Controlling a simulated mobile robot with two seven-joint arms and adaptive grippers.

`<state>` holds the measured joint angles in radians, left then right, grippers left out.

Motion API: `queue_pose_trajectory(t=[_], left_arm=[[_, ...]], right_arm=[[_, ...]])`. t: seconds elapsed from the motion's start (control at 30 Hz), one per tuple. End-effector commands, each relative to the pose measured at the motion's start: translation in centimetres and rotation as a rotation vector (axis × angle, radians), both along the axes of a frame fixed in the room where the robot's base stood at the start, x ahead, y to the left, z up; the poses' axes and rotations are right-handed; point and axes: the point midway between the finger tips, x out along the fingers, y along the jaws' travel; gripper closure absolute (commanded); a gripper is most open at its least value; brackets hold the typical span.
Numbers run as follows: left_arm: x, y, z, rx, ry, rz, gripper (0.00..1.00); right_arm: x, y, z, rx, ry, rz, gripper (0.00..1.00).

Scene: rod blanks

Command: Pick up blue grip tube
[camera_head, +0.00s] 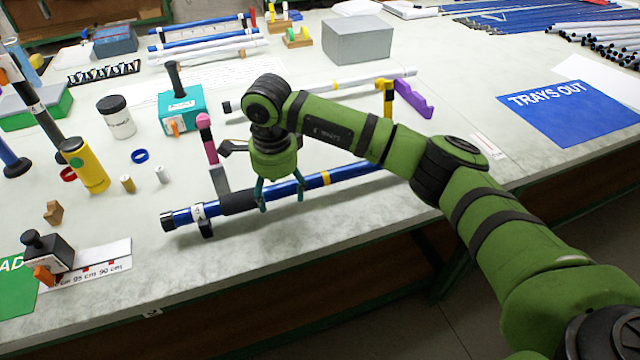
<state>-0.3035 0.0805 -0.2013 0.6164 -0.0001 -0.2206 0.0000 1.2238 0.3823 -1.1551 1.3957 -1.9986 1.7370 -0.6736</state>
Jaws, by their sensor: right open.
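A blue tube (350,173) with a black grip sleeve, a yellow band and a white tag near its dark left end lies across the front of the table, tilted up to the right in the picture. My right gripper (282,203) hangs over the middle of this tube, just right of the black sleeve. Its two teal fingers are apart, with nothing seen held between them. The fingertips overlap the tube in the picture; I cannot tell whether they touch it. My arm hides nothing of the tube's left end. My left gripper is not in view.
A pink-topped clamp (207,140) stands behind the tube. A purple and yellow stand (410,98) and a white rod (350,82) lie farther back. A yellow bottle (85,165) and teal box (181,110) stand left. A blue mat (575,112) lies right.

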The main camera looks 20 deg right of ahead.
Motion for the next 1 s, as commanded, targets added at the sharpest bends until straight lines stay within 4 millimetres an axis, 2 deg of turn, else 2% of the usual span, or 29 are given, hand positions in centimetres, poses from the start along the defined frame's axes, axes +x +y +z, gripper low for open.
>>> queue_pose_trajectory(t=[0.2, 0.23, 0.27, 0.3, 0.37, 0.4, 0.8, 1.0], left_arm=[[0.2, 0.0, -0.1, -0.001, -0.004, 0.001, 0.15], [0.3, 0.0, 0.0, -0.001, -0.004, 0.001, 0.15], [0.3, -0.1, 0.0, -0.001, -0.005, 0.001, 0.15], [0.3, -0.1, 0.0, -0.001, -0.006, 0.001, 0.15], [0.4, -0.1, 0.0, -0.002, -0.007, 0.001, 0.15], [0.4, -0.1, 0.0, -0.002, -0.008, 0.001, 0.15], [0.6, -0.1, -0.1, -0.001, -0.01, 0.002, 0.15], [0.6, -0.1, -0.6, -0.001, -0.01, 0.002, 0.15]], right_arm=[[0.0, 0.0, -0.1, 0.002, -0.002, 0.0, 0.26], [0.0, 0.0, -0.1, 0.002, -0.002, 0.0, 0.34], [0.0, 0.0, -0.1, 0.002, -0.002, 0.0, 0.46], [0.0, 0.0, -0.1, 0.002, -0.001, 0.0, 0.62], [0.0, 0.0, -0.1, 0.002, -0.001, 0.0, 0.86], [0.0, 0.0, -0.1, 0.002, -0.001, 0.0, 0.9], [0.0, 0.1, 0.0, 0.002, -0.001, 0.0, 0.9], [0.1, 0.1, 1.6, 0.003, -0.006, 0.001, 0.9]])
